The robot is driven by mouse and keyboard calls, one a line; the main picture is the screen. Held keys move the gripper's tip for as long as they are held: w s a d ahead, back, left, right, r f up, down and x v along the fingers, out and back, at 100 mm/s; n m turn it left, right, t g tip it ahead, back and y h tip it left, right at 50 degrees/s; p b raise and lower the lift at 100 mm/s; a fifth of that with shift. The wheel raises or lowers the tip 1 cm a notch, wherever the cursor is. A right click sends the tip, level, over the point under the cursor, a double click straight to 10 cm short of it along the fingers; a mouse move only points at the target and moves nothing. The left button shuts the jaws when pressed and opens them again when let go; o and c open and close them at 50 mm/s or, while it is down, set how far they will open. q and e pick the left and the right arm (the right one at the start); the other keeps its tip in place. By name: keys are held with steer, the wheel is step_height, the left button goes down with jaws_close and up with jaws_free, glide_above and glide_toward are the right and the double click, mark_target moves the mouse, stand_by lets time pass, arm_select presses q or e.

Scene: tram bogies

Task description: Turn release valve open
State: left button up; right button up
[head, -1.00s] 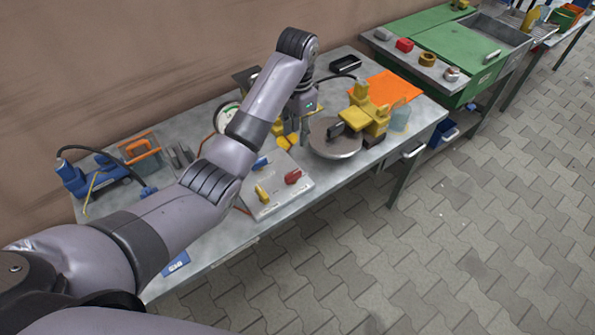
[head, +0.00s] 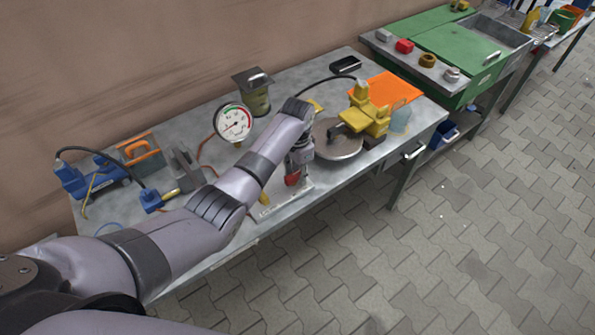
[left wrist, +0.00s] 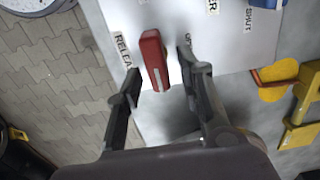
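The red release valve handle (left wrist: 154,58) stands on a pale panel marked "RELEA…" in the left wrist view; part of the label is covered. My left gripper (left wrist: 160,76) is open, with one finger on each side of the handle and small gaps between. In the head view the red handle (head: 292,179) shows just below my left gripper (head: 298,170), whose fingers are mostly hidden. The panel (head: 268,212) lies on the table; a yellow handle (head: 264,198) shows at its left, partly behind my arm. My right gripper is not in view.
A pressure gauge (head: 234,122) stands behind my left arm. A round metal plate (head: 338,148) and a yellow device (head: 366,112) sit right of the gripper. An orange mat (head: 392,88) lies farther right. The paved floor (head: 450,240) in front is clear.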

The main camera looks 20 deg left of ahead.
arm_select(q)
jaws_close()
stand_by(0.5)
